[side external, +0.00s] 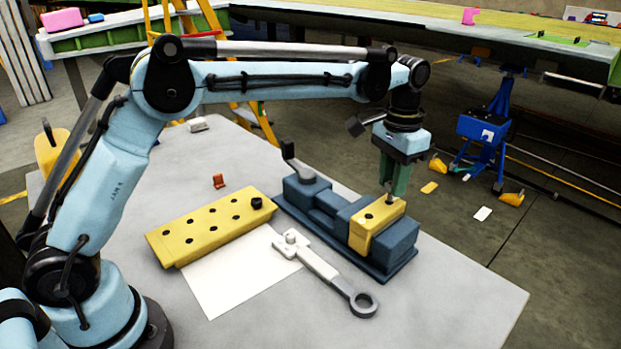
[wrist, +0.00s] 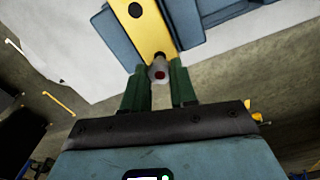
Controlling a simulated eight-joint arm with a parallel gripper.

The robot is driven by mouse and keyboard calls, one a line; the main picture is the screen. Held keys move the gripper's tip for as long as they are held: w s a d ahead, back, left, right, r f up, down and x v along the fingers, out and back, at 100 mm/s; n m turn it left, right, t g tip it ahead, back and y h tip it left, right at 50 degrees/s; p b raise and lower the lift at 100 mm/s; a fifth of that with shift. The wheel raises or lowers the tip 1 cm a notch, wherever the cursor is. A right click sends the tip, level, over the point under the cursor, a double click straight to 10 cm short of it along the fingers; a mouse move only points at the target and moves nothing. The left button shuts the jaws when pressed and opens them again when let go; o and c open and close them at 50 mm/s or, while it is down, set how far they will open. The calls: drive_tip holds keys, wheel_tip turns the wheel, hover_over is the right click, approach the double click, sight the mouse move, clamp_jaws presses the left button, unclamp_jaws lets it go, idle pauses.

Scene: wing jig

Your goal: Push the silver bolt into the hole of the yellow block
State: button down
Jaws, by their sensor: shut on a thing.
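The yellow block (side external: 375,232) is clamped in the blue vise, with one open dark hole in its top. In the wrist view the yellow block (wrist: 155,35) shows the same hole. My gripper (side external: 396,188) points down over the block's far end, its green fingers shut on the silver bolt (side external: 388,187). In the wrist view the bolt (wrist: 158,70) sits between the fingertips of my gripper (wrist: 160,78), a reddish spot on its end. The bolt looks upright, its lower end at or just above the block's top; I cannot tell whether it has entered a hole.
The blue vise (side external: 320,205) stands on the grey table (side external: 450,300). Left of it lie a yellow plate (side external: 205,232) with several holes, a white sheet (side external: 225,285) and a grey wrench-like tool (side external: 325,270). The front right tabletop is clear.

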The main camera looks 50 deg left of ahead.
drive_tip(key=shift+f, duration=1.1)
drive_tip(key=c, duration=0.8)
unclamp_jaws()
wheel_tip(320, 180, up, 12)
drive_tip(key=shift+r, duration=0.1)
